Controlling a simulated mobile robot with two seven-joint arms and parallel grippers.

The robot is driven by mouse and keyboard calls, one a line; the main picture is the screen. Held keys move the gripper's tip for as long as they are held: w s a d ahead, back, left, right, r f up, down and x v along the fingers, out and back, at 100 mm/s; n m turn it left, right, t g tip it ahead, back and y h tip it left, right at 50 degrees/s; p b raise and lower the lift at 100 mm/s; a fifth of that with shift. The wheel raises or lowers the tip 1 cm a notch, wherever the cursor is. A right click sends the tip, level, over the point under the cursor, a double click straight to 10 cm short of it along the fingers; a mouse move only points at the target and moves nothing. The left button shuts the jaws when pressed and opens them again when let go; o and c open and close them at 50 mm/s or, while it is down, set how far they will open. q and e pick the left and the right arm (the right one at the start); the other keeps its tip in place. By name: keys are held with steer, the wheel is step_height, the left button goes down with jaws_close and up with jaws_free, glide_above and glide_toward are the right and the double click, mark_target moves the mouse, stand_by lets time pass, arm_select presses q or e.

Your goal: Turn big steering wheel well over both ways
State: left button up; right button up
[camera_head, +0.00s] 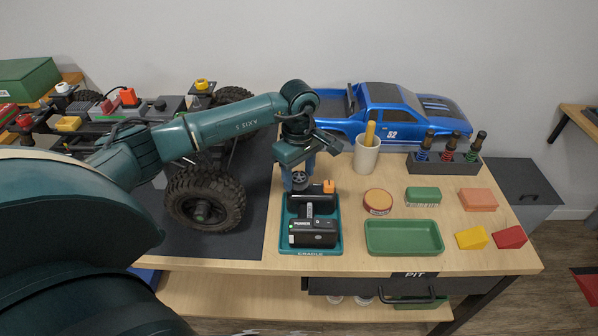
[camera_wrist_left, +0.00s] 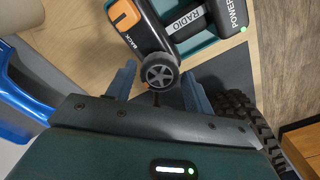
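The steering wheel (camera_head: 300,180) is a small dark wheel with grey spokes on the radio (camera_head: 326,202), which sits in a teal cradle (camera_head: 335,247) on the bench. My left gripper (camera_head: 298,176) reaches down over the wheel from above. Its blue fingers (camera_wrist_left: 160,86) are open, one on each side of the wheel, with small gaps visible. My right gripper is not in view.
The crawler (camera_head: 204,198) stands close on the left. A cup (camera_head: 366,158), a blue car body (camera_head: 395,112), a green tray (camera_head: 404,237) and several small blocks are to the right.

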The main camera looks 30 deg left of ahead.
arm_select(q)
steer(key=c, duration=0.7)
steer(key=n+b, duration=0.1)
steer(key=n, duration=0.2)
steer(key=shift+n+b, duration=0.3)
steer(key=shift+n, duration=1.9)
